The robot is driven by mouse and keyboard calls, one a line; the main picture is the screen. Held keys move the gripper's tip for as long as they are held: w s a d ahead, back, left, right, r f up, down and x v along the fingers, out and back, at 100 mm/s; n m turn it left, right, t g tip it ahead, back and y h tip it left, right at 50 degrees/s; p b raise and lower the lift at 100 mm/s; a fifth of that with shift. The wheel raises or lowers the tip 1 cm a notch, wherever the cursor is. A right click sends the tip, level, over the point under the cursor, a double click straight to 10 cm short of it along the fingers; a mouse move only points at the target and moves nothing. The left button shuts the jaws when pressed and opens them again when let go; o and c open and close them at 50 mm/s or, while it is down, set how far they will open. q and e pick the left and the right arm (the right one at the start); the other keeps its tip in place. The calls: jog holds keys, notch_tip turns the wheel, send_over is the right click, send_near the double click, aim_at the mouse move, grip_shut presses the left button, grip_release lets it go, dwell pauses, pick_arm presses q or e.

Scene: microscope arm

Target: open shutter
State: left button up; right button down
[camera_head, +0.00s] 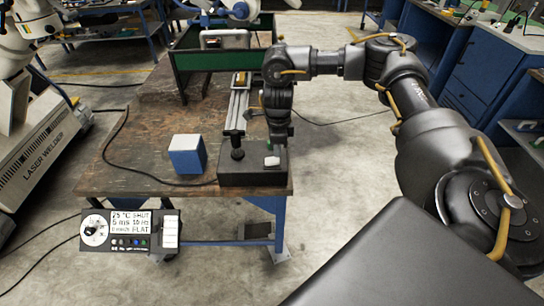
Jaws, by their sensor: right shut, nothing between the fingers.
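My right gripper (275,143) points down over the back of a black control box (240,178) at the table's front right corner. It is shut and looks empty. A black joystick (236,148) stands upright on the box's left part. A panel (130,230) on the table's front has a dial (95,230) and a display (130,221) that appears to read "25 °C SHUT, 5 ms, 10 Hz, FLAT". No shutter itself can be made out. My left gripper is not in view.
A blue and white cube (187,154) sits left of the box on the brown table (140,150). A metal rail (237,105) runs behind the box, with a green-walled frame (208,57) at the back. A laser welder (45,150) stands at left. The table's left part is mostly bare.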

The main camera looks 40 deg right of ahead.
aim_at(277, 159)
jog(key=shift+f+b, duration=0.65)
jog(key=shift+f, duration=0.4)
dwell(0.7)
jog(key=shift+r, duration=0.15)
notch_tip(277, 159, up, 5)
jog(key=p, duration=0.4)
jog(key=shift+r+p, duration=0.95)
jog(key=shift+p, duration=0.3)
jog(key=shift+f, duration=0.1)
